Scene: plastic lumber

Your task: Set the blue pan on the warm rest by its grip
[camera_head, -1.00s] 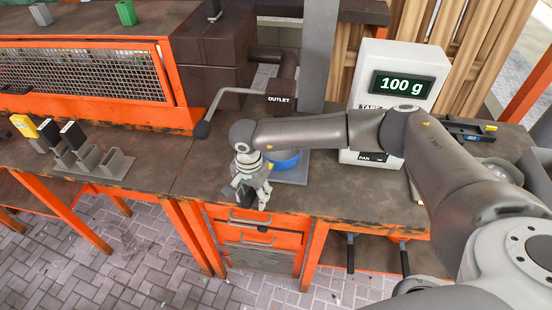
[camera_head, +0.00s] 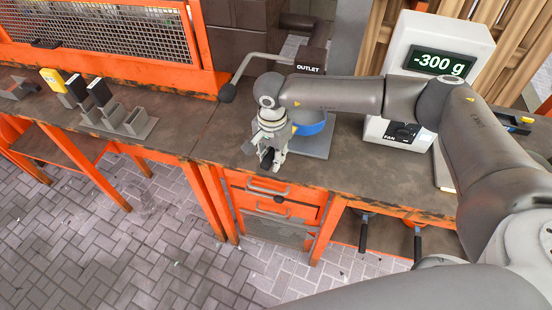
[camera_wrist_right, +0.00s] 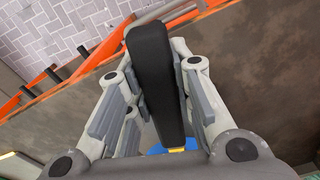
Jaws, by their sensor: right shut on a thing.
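The blue pan (camera_head: 312,127) is partly hidden behind my right wrist in the head view, over a grey plate (camera_head: 318,148) on the bench. I cannot tell how far it is above the plate. My right gripper (camera_head: 269,158) is shut on the pan's black grip (camera_wrist_right: 156,75), which runs between the fingers in the right wrist view. A bit of blue pan (camera_wrist_right: 158,150) and a yellow piece show at the grip's lower end. I cannot pick out the warm rest for sure. My left gripper is not in view.
A white scale box (camera_head: 440,55) reads -300 g. The outlet (camera_head: 310,65) with its grey lever stands behind the pan. A grey slotted holder (camera_head: 120,118) with yellow and black pieces is at left. The bench between holder and gripper is mostly clear.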

